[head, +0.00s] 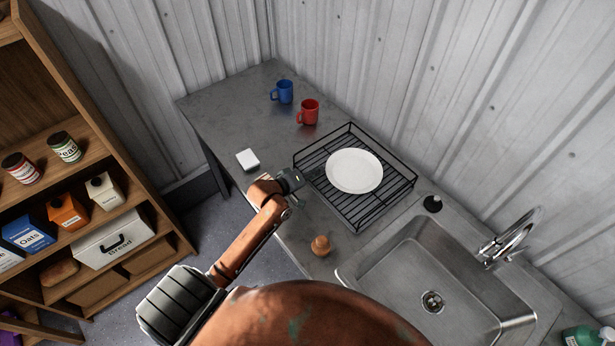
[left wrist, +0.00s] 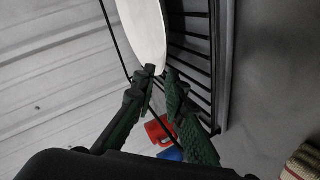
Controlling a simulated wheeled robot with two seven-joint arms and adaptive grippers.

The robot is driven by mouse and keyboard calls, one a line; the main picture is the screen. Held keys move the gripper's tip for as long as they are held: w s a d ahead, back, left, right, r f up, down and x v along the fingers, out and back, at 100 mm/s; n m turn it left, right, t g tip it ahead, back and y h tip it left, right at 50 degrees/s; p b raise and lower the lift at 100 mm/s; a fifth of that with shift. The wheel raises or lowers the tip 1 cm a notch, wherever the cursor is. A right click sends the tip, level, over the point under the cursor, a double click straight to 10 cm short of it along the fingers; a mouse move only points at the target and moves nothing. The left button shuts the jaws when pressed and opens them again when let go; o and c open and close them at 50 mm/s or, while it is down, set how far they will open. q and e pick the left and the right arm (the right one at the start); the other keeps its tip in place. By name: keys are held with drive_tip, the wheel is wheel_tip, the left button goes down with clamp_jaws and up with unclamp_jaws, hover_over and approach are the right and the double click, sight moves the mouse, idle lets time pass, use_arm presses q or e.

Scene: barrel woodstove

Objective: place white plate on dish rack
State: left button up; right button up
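The white plate (head: 354,171) is round and lies roughly flat over the black wire dish rack (head: 372,217). I cannot tell whether it rests on the bars or hangs just above them. My left gripper (head: 312,175) reaches in at the rack's left side. In the left wrist view its green fingers (left wrist: 161,73) converge and look shut on the near rim of the plate (left wrist: 145,30). The rack's bars (left wrist: 192,45) run beside the plate there. My right gripper is not in view.
A red mug (head: 308,112) and a blue mug (head: 282,92) stand behind the rack. A white block (head: 248,160) and a small brown object (head: 320,245) are on the counter. The sink (head: 440,280) is at right, wooden shelves (head: 110,190) at left.

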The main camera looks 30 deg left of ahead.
use_arm(q)
drive_tip(key=v, duration=0.7)
drive_tip(key=shift+w+d, duration=0.1)
